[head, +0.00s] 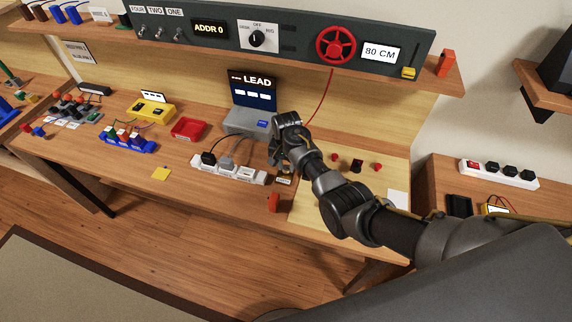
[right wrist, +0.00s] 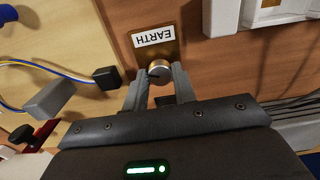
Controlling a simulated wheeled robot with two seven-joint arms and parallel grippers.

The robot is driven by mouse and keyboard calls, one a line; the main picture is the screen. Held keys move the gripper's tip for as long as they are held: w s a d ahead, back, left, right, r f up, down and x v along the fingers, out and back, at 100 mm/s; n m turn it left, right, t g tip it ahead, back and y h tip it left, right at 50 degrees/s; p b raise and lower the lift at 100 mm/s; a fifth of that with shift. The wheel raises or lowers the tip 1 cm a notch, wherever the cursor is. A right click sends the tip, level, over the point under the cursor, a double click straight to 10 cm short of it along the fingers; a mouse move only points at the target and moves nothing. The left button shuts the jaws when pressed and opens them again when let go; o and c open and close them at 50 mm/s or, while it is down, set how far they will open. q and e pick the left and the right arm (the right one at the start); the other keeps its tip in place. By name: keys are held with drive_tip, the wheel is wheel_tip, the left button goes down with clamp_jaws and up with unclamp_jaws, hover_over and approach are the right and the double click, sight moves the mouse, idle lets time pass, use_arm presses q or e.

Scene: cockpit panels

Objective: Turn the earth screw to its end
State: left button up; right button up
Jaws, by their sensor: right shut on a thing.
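The earth screw (right wrist: 159,72) is a round metal knob below a white label reading EARTH (right wrist: 154,36), on a brass-coloured plate, in the right wrist view. My right gripper (right wrist: 160,80) is shut on the screw, with one finger on each side of it. In the head view my right gripper (head: 284,160) reaches down at the desk, beside the white power strip. The screw itself is hidden or too small to make out there. How far the screw is turned cannot be told. My left gripper is not in view.
A white power strip (head: 232,171) with plugs lies left of my right gripper. A grey box with a LEAD screen (head: 252,88) stands behind. A black plug (right wrist: 107,78) with a cable is near the gripper. The desk's front left is mostly clear.

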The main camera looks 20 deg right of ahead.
drive_tip(key=shift+r+m+p, duration=0.15)
drive_tip(key=shift+m+p, duration=0.55)
drive_tip(key=shift+m, duration=0.5)
drive_tip(key=shift+m+p, duration=0.4)
drive_tip(key=shift+m, duration=0.5)
drive_tip(key=m+p, duration=0.1)
drive_tip(key=m, duration=0.8)
drive_tip(key=shift+f+b, duration=0.2)
drive_tip(key=shift+b, duration=0.15)
drive_tip(key=shift+m+b, duration=0.75)
drive_tip(key=shift+m, duration=1.45)
drive_tip(key=o, duration=1)
